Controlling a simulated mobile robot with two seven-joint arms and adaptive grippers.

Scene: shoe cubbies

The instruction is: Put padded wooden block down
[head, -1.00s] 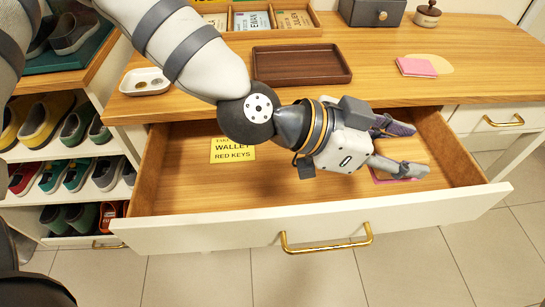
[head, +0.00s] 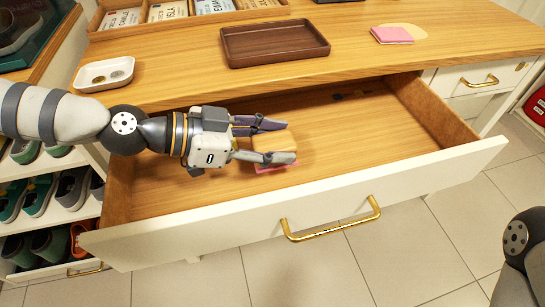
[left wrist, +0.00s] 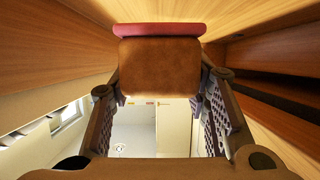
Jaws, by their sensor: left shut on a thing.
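The padded wooden block (head: 272,143) is tan with a pink pad on its lower side. It is inside the open drawer (head: 340,155), in the left-middle part. My left gripper (head: 275,140) points right over the drawer and is shut on the block, one finger on each side. In the left wrist view the block (left wrist: 160,66) shows as a brown face with a dark pink pad along its far edge. I cannot tell whether the pad touches the drawer floor. My right gripper is out of view.
The drawer's front with its gold handle (head: 330,222) is toward me. On the counter stand a brown tray (head: 272,45), a white dish (head: 104,74) and a pink pad (head: 391,35). Shoe shelves are at left. The drawer's right side has free floor.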

